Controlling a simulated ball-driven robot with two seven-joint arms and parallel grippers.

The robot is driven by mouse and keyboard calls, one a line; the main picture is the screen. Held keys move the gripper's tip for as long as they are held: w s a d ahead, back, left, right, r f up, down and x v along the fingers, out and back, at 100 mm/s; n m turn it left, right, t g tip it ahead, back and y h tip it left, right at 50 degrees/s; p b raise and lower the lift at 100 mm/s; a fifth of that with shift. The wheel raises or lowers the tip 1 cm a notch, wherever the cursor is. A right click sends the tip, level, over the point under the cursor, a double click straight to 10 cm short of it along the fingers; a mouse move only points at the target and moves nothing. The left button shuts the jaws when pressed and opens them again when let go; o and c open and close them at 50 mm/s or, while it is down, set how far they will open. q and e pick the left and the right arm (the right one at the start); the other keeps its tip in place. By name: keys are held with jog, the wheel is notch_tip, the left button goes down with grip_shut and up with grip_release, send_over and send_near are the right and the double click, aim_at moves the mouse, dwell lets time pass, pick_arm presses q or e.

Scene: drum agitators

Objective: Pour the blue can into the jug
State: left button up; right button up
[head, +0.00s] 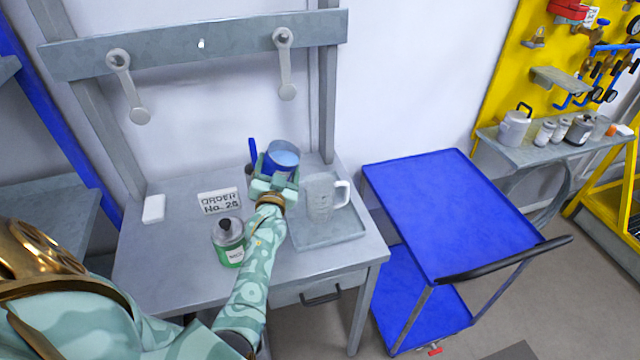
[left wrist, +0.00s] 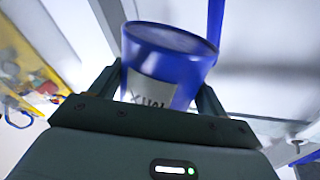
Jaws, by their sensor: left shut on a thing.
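The blue can (head: 282,157) is held in my left gripper (head: 275,178), above the bench beside the jug. Its open top shows pale blue contents in the head view, and it looks about upright. In the left wrist view the can (left wrist: 168,62) sits between the two fingers of the gripper (left wrist: 160,95), with part of a label visible. The clear jug (head: 322,196) with a white handle stands on a grey tray (head: 330,236), just right of the gripper. My right gripper is not in view.
A green-bottomed jar (head: 228,240) stands on the bench left of my arm. An order card (head: 219,201) and a white block (head: 154,208) lie behind it. A blue upright piece (head: 252,151) is close to the can. A blue cart (head: 440,210) stands right of the bench.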

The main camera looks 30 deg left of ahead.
aim_at(283, 170)
pick_arm(q)
jog(key=shift+w+d+r+m, duration=0.15)
jog(key=shift+d+r+m, duration=0.1)
jog(key=shift+m, duration=0.15)
jog(key=shift+d+r, duration=0.1)
jog(key=shift+r, duration=0.15)
jog(key=shift+w+d+r+m+t, duration=0.1)
jog(key=shift+d+r+m+t, duration=0.15)
jog(key=shift+r+m, duration=0.25)
jog(key=shift+w+d+r+m+t, duration=0.1)
jog(key=shift+d+r+m+t, duration=0.1)
jog(key=shift+r+m, duration=0.3)
dwell(0.3)
jog(key=shift+d+f+m+t+h+b, duration=0.1)
jog(key=shift+f+m+t+h+b, duration=0.15)
jog(key=shift+m+b, duration=0.65)
jog(key=shift+d+f+m+t+h+b, duration=0.1)
jog(key=shift+f+m+b, duration=0.25)
jog(key=shift+m+b, duration=0.5)
dwell(2.8)
jog(key=shift+r+m, duration=0.3)
jog(key=shift+m, duration=0.55)
dwell(0.7)
